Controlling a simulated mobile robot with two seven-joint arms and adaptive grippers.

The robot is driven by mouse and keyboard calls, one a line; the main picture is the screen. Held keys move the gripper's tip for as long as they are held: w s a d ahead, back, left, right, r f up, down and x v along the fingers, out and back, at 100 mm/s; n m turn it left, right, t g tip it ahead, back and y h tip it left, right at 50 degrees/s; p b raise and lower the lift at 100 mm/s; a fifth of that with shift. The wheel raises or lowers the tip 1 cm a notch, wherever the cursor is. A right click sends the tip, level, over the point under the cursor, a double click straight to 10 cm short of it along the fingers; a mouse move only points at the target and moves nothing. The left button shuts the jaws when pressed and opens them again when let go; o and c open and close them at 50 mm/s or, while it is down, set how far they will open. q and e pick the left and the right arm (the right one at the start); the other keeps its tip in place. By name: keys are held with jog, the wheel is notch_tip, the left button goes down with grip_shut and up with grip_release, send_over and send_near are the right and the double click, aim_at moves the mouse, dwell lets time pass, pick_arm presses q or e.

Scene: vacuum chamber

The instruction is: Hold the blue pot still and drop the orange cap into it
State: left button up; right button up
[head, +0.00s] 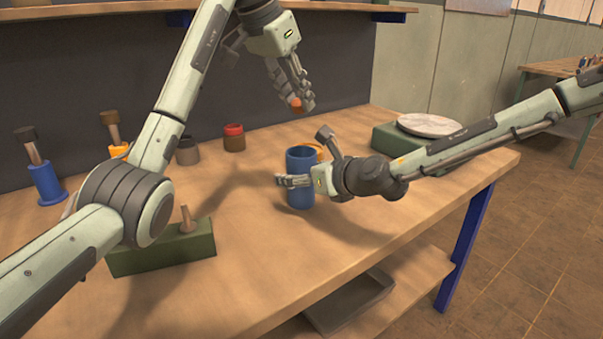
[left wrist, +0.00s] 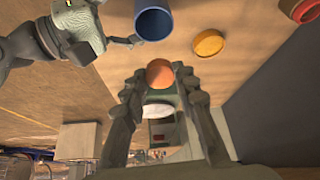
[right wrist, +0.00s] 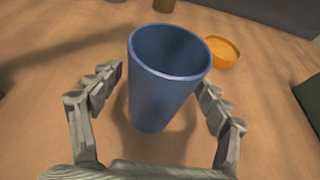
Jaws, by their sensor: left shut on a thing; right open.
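The blue pot (head: 300,163) stands upright on the workbench; its open top faces up in the right wrist view (right wrist: 160,90) and it looks empty. My right gripper (head: 300,178) is open with its fingers on either side of the pot, and gaps show between fingers and wall in the right wrist view (right wrist: 158,100). My left gripper (head: 297,100) is shut on the orange cap (head: 296,105), held in the air above and behind the pot. The cap also shows between the fingertips in the left wrist view (left wrist: 160,73).
An orange dish (right wrist: 222,51) sits just behind the pot. A red-rimmed pot (head: 234,138) and a dark pot (head: 187,150) stand further left. A green block (head: 163,253) lies in front, and a round plate (head: 429,125) is at the back right.

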jog(key=shift+c, duration=0.4)
jog(key=c, duration=1.2)
pick_arm(q)
jog(key=shift+d+f, duration=0.2)
jog(key=shift+d, duration=0.1)
jog(key=shift+w+d+f+m+g+y, duration=0.15)
jog(key=shift+d+f+g+y, duration=0.2)
jog(key=shift+f+g+y, duration=0.15)
jog(key=shift+w+d+f+m+g+y, duration=0.15)
jog(key=shift+d+f+g+y, duration=0.25)
jog(key=shift+f+g, duration=0.2)
jog(key=shift+w+a+f+g+y, duration=0.15)
jog(key=shift+a+f+g+y, duration=0.3)
jog(key=shift+a+f, duration=0.25)
jog(key=shift+f, duration=1.35)
